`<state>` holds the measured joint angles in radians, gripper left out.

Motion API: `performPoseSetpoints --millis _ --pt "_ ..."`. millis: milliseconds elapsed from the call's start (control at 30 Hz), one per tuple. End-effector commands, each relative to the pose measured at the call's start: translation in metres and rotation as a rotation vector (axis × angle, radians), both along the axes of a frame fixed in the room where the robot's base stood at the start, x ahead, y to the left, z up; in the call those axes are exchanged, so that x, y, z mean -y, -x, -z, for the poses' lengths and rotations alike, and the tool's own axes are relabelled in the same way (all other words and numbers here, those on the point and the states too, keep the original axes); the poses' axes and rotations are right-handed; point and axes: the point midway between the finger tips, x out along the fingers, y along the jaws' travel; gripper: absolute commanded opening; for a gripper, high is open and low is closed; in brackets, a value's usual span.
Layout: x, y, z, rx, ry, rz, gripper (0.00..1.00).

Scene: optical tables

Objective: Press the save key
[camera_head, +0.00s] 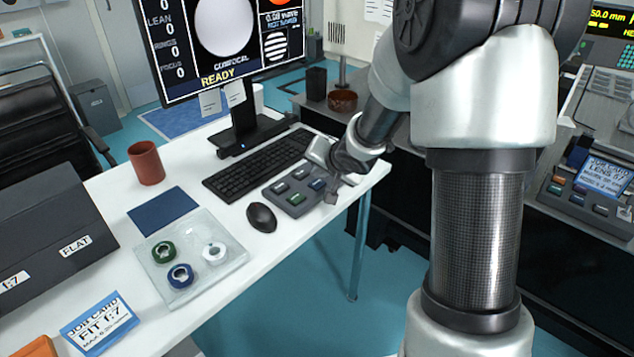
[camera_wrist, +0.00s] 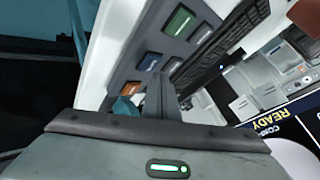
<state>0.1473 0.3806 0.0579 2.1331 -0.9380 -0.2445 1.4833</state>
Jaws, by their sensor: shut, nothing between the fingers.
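A grey keypad (camera_head: 276,203) with several coloured keys lies on the white desk, right of the mouse. Its green key (camera_head: 296,199) and blue key (camera_head: 317,184) show in the head view. The wrist view shows the keypad with the green key (camera_wrist: 178,22), an orange key (camera_wrist: 130,88) and several others. Their labels are too small to read, so I cannot tell which is the save key. My gripper (camera_head: 331,196) is shut and empty, pointing down at the keypad's right end. In the wrist view its fingers (camera_wrist: 153,105) partly cover the keypad; contact cannot be told.
A keyboard (camera_head: 258,168) lies behind the keypad and a black mouse (camera_head: 262,217) left of it. The monitor (camera_head: 222,45) reads READY. A glass tray (camera_head: 160,262) with ringed parts and a red mug (camera_head: 146,163) stand further left. The desk edge is close on the right.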

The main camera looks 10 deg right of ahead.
Motion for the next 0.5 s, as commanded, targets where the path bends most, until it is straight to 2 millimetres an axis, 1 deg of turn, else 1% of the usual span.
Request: performPoseSetpoints --millis 167,500 --pt "0.0001 0.0002 0.0072 0.0 -0.001 0.001 0.0" --pt "0.0001 0.0001 0.0075 0.0 0.0 0.0 0.0"
